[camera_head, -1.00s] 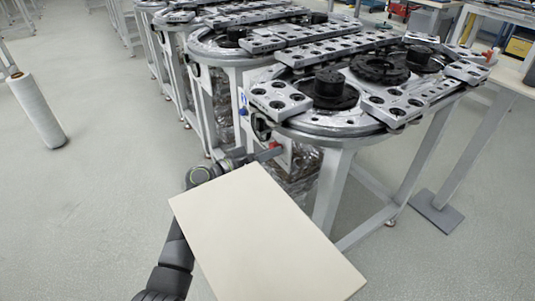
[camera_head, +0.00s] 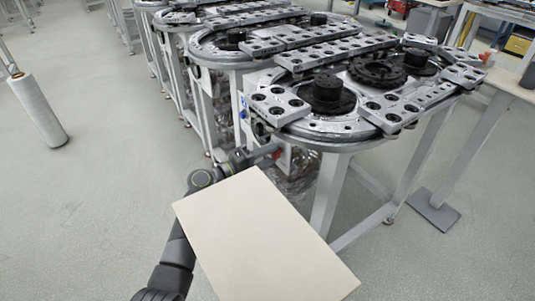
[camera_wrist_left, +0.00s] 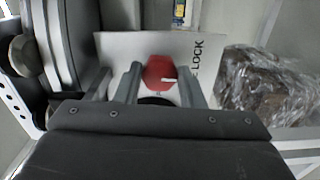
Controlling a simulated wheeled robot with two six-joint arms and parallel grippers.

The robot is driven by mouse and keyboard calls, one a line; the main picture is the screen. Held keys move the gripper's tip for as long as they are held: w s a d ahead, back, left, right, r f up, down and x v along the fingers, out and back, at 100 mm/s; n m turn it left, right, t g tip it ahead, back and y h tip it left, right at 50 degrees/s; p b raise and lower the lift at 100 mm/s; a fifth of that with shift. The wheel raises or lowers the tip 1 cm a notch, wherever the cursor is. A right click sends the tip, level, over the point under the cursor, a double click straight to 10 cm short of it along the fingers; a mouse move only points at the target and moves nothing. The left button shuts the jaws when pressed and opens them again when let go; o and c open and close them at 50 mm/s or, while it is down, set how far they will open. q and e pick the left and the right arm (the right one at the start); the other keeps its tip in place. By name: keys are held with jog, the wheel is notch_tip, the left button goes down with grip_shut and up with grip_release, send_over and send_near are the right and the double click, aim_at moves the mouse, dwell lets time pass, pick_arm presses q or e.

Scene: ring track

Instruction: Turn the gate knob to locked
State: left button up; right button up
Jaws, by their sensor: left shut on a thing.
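The red gate knob (camera_wrist_left: 159,70) shows in the left wrist view, in front of a white plate (camera_wrist_left: 115,43) with the black word LOCK (camera_wrist_left: 197,58) printed sideways at its right. A short white mark on the knob points right, towards that word. My left gripper (camera_wrist_left: 160,84) has one finger on each side of the knob and is shut on it. In the head view my left gripper (camera_head: 263,152) reaches the side of the nearest ring-track table (camera_head: 335,146), below its top. The knob is only a small red spot there. My right gripper is not in view.
A pale flat panel (camera_head: 265,235) covers the lower middle of the head view and hides what is behind it. Clear-wrapped brown material (camera_wrist_left: 262,85) lies right of the knob. A wrapped white roll (camera_head: 38,108) stands on open floor at the left.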

pick_arm(q)
jog(key=shift+n, duration=0.4)
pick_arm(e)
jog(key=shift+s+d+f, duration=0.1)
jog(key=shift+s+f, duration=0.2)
pick_arm(q)
jog(key=o, duration=1)
jog(key=v, duration=1.7)
jog(key=shift+s+a, duration=0.15)
jog(key=shift+a, duration=0.1)
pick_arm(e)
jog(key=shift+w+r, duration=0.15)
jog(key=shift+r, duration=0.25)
